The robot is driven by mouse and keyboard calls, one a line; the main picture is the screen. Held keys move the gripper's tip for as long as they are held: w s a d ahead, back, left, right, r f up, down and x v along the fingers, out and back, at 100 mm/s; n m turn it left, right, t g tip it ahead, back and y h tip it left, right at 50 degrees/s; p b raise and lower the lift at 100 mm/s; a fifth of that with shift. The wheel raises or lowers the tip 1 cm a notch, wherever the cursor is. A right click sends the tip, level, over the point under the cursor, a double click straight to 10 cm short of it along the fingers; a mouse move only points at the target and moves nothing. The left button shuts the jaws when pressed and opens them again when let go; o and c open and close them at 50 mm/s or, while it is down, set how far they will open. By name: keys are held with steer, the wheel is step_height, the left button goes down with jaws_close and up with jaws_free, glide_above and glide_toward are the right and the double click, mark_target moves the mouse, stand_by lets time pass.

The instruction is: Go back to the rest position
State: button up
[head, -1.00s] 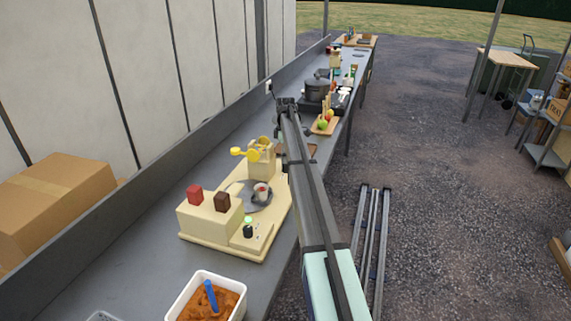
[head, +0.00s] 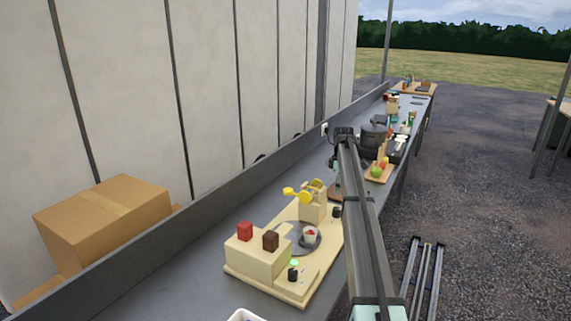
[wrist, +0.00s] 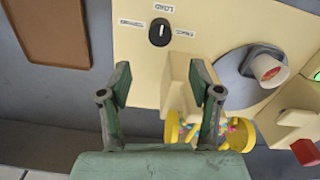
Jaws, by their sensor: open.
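My gripper (wrist: 165,85) is open in the wrist view, its two green fingers apart with nothing held between them. It hangs over the cream machine (wrist: 135,50), which has a black knob (wrist: 160,32) with printed labels around it. In the head view my arm reaches forward over the counter, and the gripper end is mostly hidden behind the arm's own links.
The long grey counter (head: 190,300) runs away from me beside a white panel wall. A dark pot (head: 374,136) and a board of apples (head: 378,175) stand farther along. A cardboard box (head: 105,225) is left of the counter. Open gravel lies to the right.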

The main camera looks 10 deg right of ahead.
steer(key=s+d+f+m+t+h+b, duration=0.2)
steer(key=s+d+f+m+b, duration=0.1)
steer(key=s+d+f, duration=0.45)
steer(key=s+d+f+m+t+h+b, duration=0.1)
steer(key=s+d+f+m+b, duration=0.3)
steer(key=d+f, duration=0.5)
steer(key=s+d+f+m+t+h+b, duration=0.1)
steer(key=s+d+f+m+h+b, duration=0.1)
steer(key=s+d+f+m, duration=0.4)
steer(key=s+a+f+n+g+y+p, duration=0.1)
steer(key=s+a+f+p, duration=0.1)
steer(key=s+a+f, duration=0.65)
steer(key=s+a+f+g+y+p, duration=0.15)
steer(key=s+a+f, duration=0.35)
steer(key=a+f, duration=0.6)
steer(key=s+a+f+n+g+y+p, duration=0.1)
steer(key=s+a+f+g+y, duration=0.1)
steer(key=s+a+f, duration=0.75)
steer(key=s+a+f+g+p, duration=0.2)
steer(key=s+a+g+p, duration=0.1)
steer(key=s+a, duration=1.2)
steer(key=s+a+r+g+p, duration=0.1)
steer(key=s+a, duration=0.2)
steer(key=s, duration=0.7)
steer(key=s+a+r+m+g, duration=0.1)
steer(key=s+a+g, duration=0.1)
steer(key=s, duration=0.8)
steer(key=shift+a+p, duration=0.35)
steer(key=shift+a, duration=0.4)
